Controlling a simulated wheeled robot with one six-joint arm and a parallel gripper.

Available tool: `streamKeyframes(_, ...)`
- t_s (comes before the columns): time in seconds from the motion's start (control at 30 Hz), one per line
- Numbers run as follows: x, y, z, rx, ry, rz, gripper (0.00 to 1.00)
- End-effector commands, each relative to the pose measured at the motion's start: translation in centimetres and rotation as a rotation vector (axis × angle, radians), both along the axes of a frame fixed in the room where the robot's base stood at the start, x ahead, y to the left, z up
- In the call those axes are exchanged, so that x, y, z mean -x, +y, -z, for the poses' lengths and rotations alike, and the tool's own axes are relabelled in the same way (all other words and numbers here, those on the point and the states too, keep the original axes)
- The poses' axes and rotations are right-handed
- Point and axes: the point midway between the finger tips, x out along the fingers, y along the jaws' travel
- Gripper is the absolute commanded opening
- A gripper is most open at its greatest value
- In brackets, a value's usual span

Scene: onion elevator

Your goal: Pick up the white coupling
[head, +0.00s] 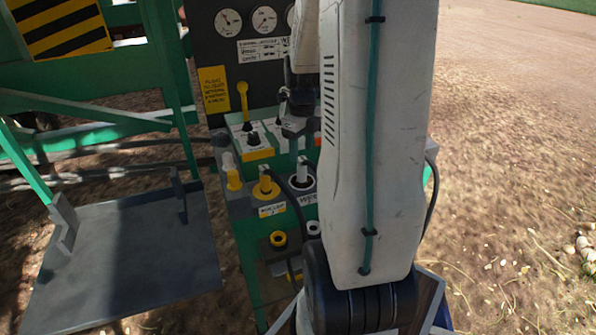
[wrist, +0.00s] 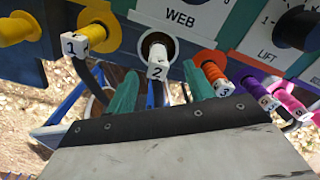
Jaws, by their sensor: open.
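The white coupling (wrist: 157,68), marked 2, sits at a white ring below the WEB label in the wrist view. A black hose seems to hang from it. In the head view a pale coupling (head: 302,174) stands at the white ring beside the yellow one, partly close to my arm's edge. My gripper (wrist: 160,90) is open, with its green fingertips to the left and right of the white coupling in the picture. I cannot tell how far the coupling lies beyond the fingertips.
A yellow coupling (wrist: 92,36) marked 1 is close on the left. Orange (wrist: 214,72), purple (wrist: 257,91) and pink (wrist: 290,102) couplings are on the right. A gauge panel (head: 245,55) rises behind the levers. A grey platform (head: 130,260) lies at left.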

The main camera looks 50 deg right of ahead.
Motion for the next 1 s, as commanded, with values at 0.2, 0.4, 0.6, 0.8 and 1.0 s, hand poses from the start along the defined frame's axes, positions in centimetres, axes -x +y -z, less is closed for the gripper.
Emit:
streamKeyframes(0.2, 0.2, -0.2, 2.3, -0.003, 0.003, 0.033, 0.53)
streamKeyframes(0.4, 0.4, 0.2, 4.8, -0.003, 0.003, 0.030, 0.53)
streamKeyframes(0.6, 0.5, 0.5, 7.5, -0.003, 0.003, 0.029, 0.53)
streamKeyframes(0.8, 0.5, 0.4, 8.0, 0.000, 0.001, 0.029, 0.53)
streamKeyframes(1.0, 0.5, 0.4, 8.0, -0.001, 0.001, 0.028, 0.28)
